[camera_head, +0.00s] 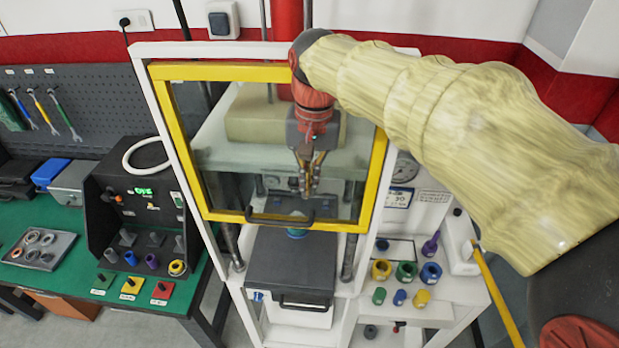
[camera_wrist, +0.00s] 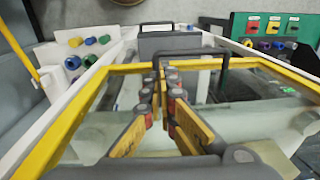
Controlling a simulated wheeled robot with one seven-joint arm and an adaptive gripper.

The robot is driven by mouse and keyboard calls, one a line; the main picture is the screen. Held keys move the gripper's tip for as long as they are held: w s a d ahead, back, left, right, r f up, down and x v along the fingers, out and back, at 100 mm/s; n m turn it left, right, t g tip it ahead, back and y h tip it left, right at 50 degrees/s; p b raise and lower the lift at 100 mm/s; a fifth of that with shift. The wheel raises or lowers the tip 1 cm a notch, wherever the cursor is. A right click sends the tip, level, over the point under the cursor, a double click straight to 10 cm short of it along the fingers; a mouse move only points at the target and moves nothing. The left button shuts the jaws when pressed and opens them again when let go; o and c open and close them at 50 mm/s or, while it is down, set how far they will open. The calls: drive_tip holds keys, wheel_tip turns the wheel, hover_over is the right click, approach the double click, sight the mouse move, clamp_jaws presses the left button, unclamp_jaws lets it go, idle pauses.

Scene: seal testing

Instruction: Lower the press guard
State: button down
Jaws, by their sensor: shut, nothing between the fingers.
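The press guard (camera_head: 383,170) is a clear panel in a yellow frame, standing raised on the white press frame (camera_head: 160,110). Its dark handle (camera_head: 280,222) runs along the bottom yellow bar. In the wrist view the guard's yellow frame (camera_wrist: 60,130) spreads out below my gripper, with the handle (camera_wrist: 190,52) beyond the fingertips. My gripper (camera_head: 308,192) is shut and empty, in front of the panel, pointing down, just above the right part of the handle. In the wrist view its fingertips (camera_wrist: 164,68) meet close to the handle. I cannot tell whether they touch it.
Below the guard is a dark drawer-like block (camera_head: 290,262) with its own handle. Colored rings (camera_head: 406,271) stand on the white side shelf at right. A black test box (camera_head: 130,205) and a ring tray (camera_head: 38,249) sit on the green bench at left.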

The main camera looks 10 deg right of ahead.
sight(307, 223)
drive_tip(key=f, duration=0.7)
drive_tip(key=f+p, duration=0.1)
drive_tip(key=f, duration=0.2)
drive_tip(key=shift+w+a+f, duration=0.2)
drive_tip(key=shift+w+f, duration=0.1)
wheel_tip(307, 223, down, 31)
drive_tip(key=b, duration=1.5)
drive_tip(key=shift+s, duration=0.15)
wheel_tip(307, 223, up, 14)
drive_tip(key=p, duration=0.3)
drive_tip(key=shift+s+d+r, duration=0.15)
drive_tip(key=shift+s+d, duration=0.1)
drive_tip(key=shift+s, duration=0.05)
